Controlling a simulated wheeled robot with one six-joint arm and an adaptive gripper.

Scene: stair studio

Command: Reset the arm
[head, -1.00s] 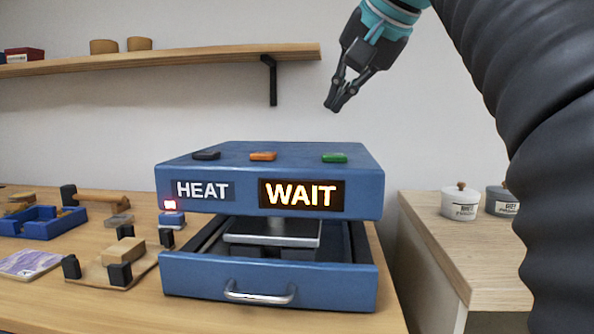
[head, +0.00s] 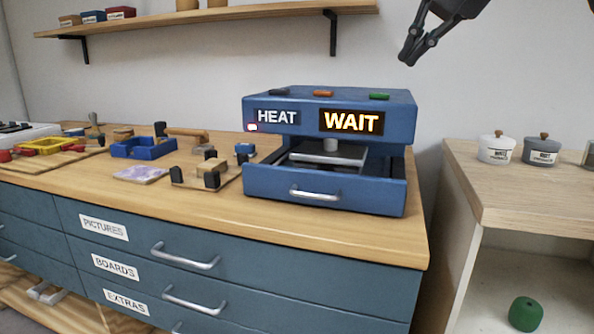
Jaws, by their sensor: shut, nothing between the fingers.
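My gripper (head: 408,56) is at the top right of the head view, above and to the right of the blue heat press (head: 262,160). It is shut and empty, pointing down and to the left, clear of everything. Black, orange and green buttons sit on top.
A blue tray (head: 142,150), a purple picture (head: 140,174) and a wooden jig (head: 207,178) lie left of the press. A shelf (head: 250,14) hangs above. Drawers labelled PICTURES, BOARDS and EXTRAS are below. Two lidded pots (head: 496,150) stand on the right cabinet, with a green object (head: 525,313) below.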

